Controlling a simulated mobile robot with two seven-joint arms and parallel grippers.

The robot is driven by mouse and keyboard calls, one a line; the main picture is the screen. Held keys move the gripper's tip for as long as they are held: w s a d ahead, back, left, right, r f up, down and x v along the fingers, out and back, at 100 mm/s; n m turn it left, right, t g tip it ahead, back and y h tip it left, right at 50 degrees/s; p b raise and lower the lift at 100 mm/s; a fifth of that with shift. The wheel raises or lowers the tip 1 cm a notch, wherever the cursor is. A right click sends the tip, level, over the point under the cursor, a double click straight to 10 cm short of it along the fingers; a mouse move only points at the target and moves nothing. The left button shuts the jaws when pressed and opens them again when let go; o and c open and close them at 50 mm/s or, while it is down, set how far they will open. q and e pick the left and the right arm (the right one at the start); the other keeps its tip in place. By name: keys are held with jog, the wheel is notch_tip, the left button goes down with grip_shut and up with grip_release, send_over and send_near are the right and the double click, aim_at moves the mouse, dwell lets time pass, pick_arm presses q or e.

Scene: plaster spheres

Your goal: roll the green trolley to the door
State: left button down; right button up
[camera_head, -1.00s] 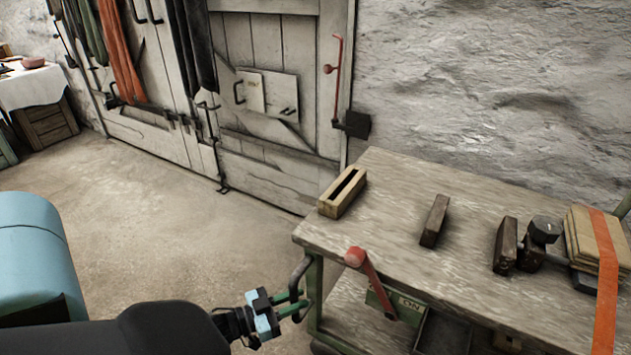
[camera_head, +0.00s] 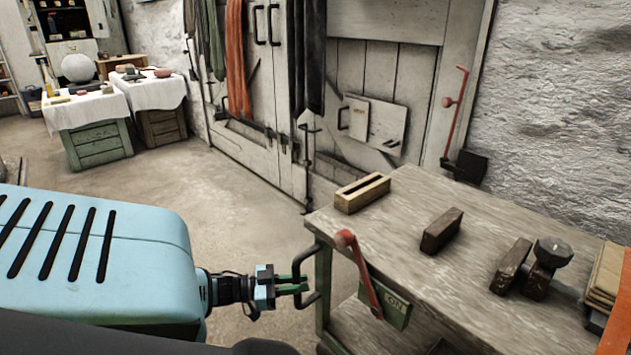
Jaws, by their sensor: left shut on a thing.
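The green trolley has a green metal frame (camera_head: 324,288) and a worn wooden top (camera_head: 400,220), at the lower right. A dark handle (camera_head: 297,262) stands out from its left end. My left gripper (camera_head: 291,289) is shut on this handle, low down, and its fingers hide part of it. A lever with a red knob (camera_head: 345,239) slants down the trolley's front beside a green plate (camera_head: 397,311) reading "ON". The pale plank door (camera_head: 372,75) stands behind the trolley, with a red lever (camera_head: 455,110) at its right edge. My right gripper is not in view.
A slotted wooden block (camera_head: 362,193), dark blocks (camera_head: 441,230) and a stack of boards (camera_head: 606,278) lie on the trolley top. Cloth-covered crates (camera_head: 100,143) stand far left. The floor (camera_head: 225,210) left of the trolley is clear. A rough wall (camera_head: 560,110) is behind right.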

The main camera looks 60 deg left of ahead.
pick_arm(q)
jog(key=shift+s+a+b, duration=0.15)
jog(key=shift+a+b, duration=0.05)
jog(key=shift+a, duration=0.4)
jog(key=shift+s+a+b, duration=0.15)
jog(key=shift+a+b, duration=0.05)
jog(key=shift+a, duration=0.45)
jog(key=c, duration=1.6)
grip_release()
jog(key=shift+c, duration=0.2)
jog(key=o, duration=0.3)
jog(key=shift+s, duration=0.15)
